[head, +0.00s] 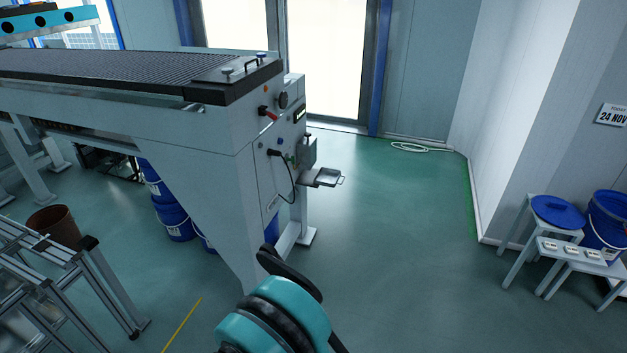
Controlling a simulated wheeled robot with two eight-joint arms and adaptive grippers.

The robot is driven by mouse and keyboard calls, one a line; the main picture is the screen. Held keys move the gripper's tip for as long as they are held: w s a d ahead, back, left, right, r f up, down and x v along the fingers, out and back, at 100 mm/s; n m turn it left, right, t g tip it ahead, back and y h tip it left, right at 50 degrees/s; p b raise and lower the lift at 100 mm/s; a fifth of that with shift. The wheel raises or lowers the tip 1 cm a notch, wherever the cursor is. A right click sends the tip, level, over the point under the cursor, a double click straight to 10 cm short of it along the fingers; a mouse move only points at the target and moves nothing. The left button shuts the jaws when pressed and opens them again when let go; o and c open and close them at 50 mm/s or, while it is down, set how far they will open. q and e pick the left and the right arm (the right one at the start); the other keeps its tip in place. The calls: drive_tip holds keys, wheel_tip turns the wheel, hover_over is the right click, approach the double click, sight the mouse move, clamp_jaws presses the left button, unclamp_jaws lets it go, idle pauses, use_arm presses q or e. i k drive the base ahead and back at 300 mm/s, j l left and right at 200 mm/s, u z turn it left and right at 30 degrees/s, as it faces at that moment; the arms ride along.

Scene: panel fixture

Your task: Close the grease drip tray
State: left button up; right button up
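The grease drip tray (326,177) is a small, shallow grey metal tray with a wire handle at its outer end. It sticks out to the right from the end panel of the long grey machine (268,155), below a small grey box, so it stands open. I see no object in it. A teal and black part of one of my arms rises at the bottom middle, nearer to me than the tray and apart from it in the picture. I cannot make out fingertips on it. No gripper is clearly in view.
The machine's end panel carries a red-handled lever (268,113), a gauge and a black cable. Blue buckets (172,217) stand under the machine. A metal frame (75,275) is at lower left. Stools with a blue lid (557,210) stand at right. Floor right of the tray is clear.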

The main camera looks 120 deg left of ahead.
sight(329, 178)
drive_tip(key=u, duration=2.5)
drive_tip(key=i+j+u, duration=0.2)
drive_tip(key=u, duration=0.3)
drive_tip(key=i+j+u, duration=0.2)
drive_tip(key=u, duration=0.3)
drive_tip(key=i+u, duration=0.25)
drive_tip(key=u, duration=0.25)
drive_tip(key=i+l, duration=0.1)
drive_tip(key=i, duration=0.45)
drive_tip(key=i+l, duration=0.1)
drive_tip(key=i, duration=0.45)
drive_tip(key=i+l, duration=0.15)
drive_tip(key=i, duration=0.4)
drive_tip(key=i+l+u, duration=0.1)
drive_tip(key=i, duration=0.45)
